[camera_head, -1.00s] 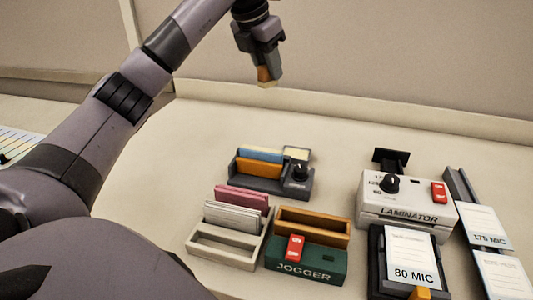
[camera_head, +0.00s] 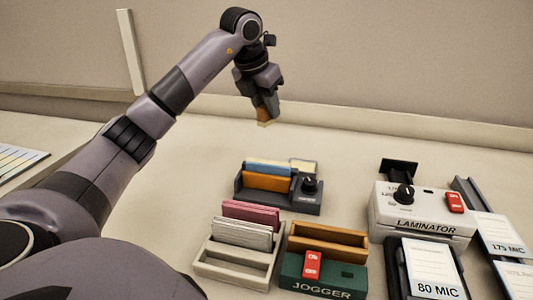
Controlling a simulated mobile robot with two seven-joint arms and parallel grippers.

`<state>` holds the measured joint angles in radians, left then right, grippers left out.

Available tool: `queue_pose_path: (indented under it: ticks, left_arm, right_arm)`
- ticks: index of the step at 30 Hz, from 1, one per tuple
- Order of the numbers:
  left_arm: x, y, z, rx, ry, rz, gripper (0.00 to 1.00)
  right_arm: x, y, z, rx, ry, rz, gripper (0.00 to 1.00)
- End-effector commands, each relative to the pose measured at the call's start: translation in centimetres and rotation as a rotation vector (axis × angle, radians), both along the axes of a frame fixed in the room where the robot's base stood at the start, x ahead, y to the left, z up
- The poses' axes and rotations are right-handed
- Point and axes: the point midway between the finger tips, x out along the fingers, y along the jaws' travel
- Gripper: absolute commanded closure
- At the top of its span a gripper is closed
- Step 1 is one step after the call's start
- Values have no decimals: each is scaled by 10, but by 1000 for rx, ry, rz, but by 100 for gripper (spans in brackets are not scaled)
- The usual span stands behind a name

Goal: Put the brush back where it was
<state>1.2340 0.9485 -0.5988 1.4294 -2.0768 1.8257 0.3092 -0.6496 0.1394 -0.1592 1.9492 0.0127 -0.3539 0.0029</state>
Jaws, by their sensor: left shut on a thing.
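My left gripper (camera_head: 265,106) points down near the back of the desk and is shut on a small brush (camera_head: 264,117). Only the brush's brown part and pale lower tip show below the fingers; the rest is hidden by the jaws. The brush is held upright, behind the dark grey organizer (camera_head: 250,192), and seems clear of the desk. My right gripper is not in view.
The organizer holds blue and orange cards and a black knob. In front are a pale rack (camera_head: 235,266) with pink and grey cards, the green jogger (camera_head: 322,276) and the white laminator (camera_head: 424,212). A wall edge (camera_head: 400,123) runs behind; the desk's back strip is clear.

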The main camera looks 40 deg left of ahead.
Motion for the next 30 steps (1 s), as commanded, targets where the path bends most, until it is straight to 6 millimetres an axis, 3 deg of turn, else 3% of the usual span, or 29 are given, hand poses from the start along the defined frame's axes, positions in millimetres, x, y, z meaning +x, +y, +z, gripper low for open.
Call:
queue_pose_path:
  ticks: [3,9,15,22,30]
  left_arm:
    - [-1,0,-32,0,4,0,93]
    - [-1,0,-67,1,2,0,93]
    - [0,0,-81,1,0,0,93]
    - [0,0,-111,0,1,0,93]
    - [0,0,-114,-1,-3,0,93]
  right_arm:
    - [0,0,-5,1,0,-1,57]
    - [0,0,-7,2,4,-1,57]
    - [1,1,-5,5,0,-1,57]
    - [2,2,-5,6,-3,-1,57]
    - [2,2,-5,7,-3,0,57]
